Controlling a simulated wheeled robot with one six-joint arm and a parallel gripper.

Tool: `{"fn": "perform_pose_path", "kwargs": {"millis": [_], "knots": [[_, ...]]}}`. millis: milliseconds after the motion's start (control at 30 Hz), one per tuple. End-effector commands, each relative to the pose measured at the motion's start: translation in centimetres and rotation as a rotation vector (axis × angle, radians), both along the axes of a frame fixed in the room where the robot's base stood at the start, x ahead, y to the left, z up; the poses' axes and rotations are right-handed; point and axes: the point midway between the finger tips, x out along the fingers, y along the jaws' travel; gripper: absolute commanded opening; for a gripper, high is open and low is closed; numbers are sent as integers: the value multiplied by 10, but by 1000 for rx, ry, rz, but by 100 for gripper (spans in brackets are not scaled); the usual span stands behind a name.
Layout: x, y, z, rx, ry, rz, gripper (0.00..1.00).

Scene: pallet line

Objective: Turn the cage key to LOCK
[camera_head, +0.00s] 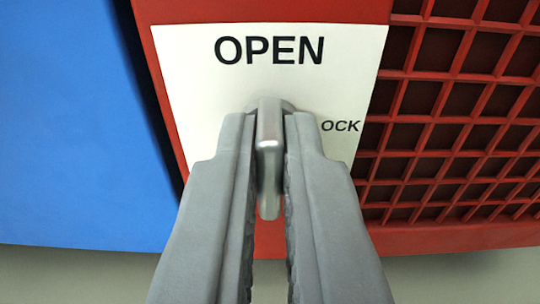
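A metal key (269,165) stands out from a white plate (205,75) on the red cage. Its flat handle looks upright in the picture, below the word OPEN. To its right, the letters OCK show on the plate; the start of that word is hidden behind my gripper. My gripper (270,130) has one grey finger on each side of the key, close along its flat sides. The fingers look shut on it, with only thin dark slits beside the handle. The key's base is partly hidden by the fingertips.
The red cage's grid wall (465,110) fills the right side. A blue panel (75,130) stands at the left, with a dark gap between it and the red frame. A grey floor strip (80,280) shows along the bottom.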

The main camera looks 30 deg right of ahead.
Motion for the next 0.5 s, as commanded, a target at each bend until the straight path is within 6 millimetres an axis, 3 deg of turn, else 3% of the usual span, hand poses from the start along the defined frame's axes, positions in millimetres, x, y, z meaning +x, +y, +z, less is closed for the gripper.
{"fn": "perform_pose_path", "kwargs": {"millis": [500], "knots": [[0, -1, 0, 111, -58, 0, 0]]}}
